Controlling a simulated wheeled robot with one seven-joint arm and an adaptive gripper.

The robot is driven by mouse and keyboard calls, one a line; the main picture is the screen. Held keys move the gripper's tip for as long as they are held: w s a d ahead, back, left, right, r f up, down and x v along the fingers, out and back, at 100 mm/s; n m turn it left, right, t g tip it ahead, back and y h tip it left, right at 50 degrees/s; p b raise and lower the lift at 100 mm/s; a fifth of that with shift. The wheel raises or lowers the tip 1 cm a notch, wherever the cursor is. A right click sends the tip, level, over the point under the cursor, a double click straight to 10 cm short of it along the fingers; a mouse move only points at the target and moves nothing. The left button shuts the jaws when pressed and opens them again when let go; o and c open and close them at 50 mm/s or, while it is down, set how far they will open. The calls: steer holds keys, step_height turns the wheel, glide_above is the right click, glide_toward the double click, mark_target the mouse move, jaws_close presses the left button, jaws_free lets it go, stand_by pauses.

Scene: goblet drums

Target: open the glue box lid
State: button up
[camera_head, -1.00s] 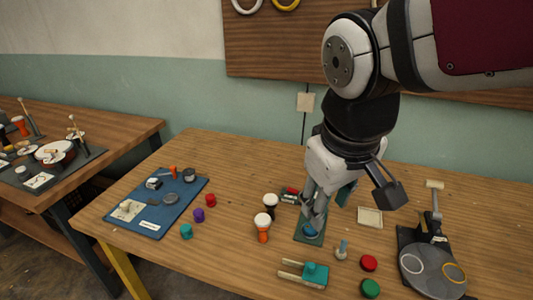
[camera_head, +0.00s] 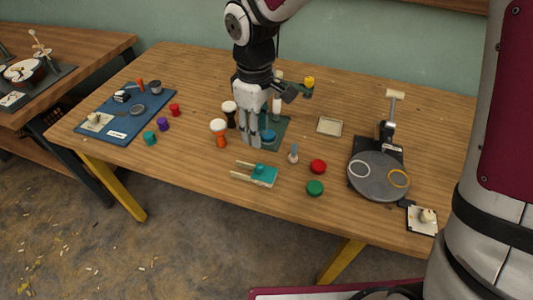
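A small round blue-lidded container (camera_head: 268,136) sits on a green mat (camera_head: 283,126) near the middle of the table. It may be the glue box, but no label can be read. Its lid looks in place. My gripper (camera_head: 250,142) points straight down just left of it, with the fingertips low near the tabletop. The fingers look close together; whether they are open or shut, or touch the container, is too small to tell.
White-topped drums, one orange (camera_head: 219,132) and one dark (camera_head: 230,113), stand close left of my gripper. A teal clamp (camera_head: 262,175) lies in front. Red (camera_head: 317,166) and green (camera_head: 315,188) round pieces and a grey disc stand (camera_head: 378,178) are to the right.

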mark_target(259, 165)
step_height(259, 165, down, 13)
steer(key=shift+f+b, duration=0.1)
steer(key=shift+b, duration=0.5)
jaws_close()
